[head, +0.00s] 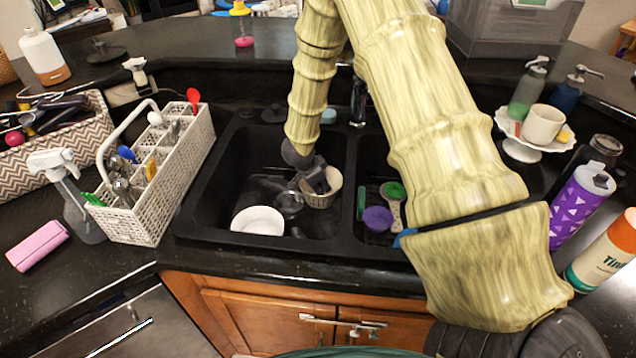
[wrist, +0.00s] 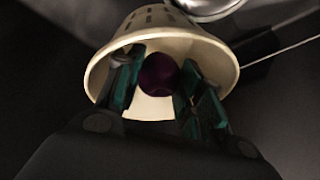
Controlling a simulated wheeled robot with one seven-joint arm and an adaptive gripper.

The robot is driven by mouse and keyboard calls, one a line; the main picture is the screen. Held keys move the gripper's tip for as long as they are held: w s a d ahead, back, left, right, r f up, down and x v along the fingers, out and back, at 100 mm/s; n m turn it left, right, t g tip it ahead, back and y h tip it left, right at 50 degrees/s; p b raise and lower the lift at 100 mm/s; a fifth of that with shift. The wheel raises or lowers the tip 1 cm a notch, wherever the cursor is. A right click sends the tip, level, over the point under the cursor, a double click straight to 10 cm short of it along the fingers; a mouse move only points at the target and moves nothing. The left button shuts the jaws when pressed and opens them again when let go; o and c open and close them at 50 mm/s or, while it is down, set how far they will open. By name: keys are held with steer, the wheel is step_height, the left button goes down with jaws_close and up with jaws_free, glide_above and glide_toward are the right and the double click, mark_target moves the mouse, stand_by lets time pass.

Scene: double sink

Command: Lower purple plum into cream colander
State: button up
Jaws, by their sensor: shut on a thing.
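The cream colander (head: 322,196) stands in the left basin of the dark double sink. It also shows in the wrist view (wrist: 205,55), with its mouth toward the camera and slots in its wall. My gripper (head: 314,178) reaches down into the colander's mouth. In the wrist view my gripper (wrist: 160,90) has its fingers inside the rim, shut on the purple plum (wrist: 158,74). The plum is dark and round and sits between the fingertips, within the colander. I cannot tell whether it touches the colander's floor. The head view hides the plum behind my gripper and the colander wall.
A white bowl (head: 258,221) and a metal strainer or pot (head: 289,203) are in the same basin near the colander. The right basin holds a purple round item (head: 377,219) and a green-topped brush (head: 393,192). A white utensil caddy (head: 160,180) stands left of the sink.

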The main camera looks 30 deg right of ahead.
steer(key=shift+f+b, duration=0.6)
steer(key=shift+f, duration=0.55)
stand_by(0.9)
steer(key=o, duration=1.1)
steer(key=v, duration=1.2)
steer(key=shift+r, duration=0.15)
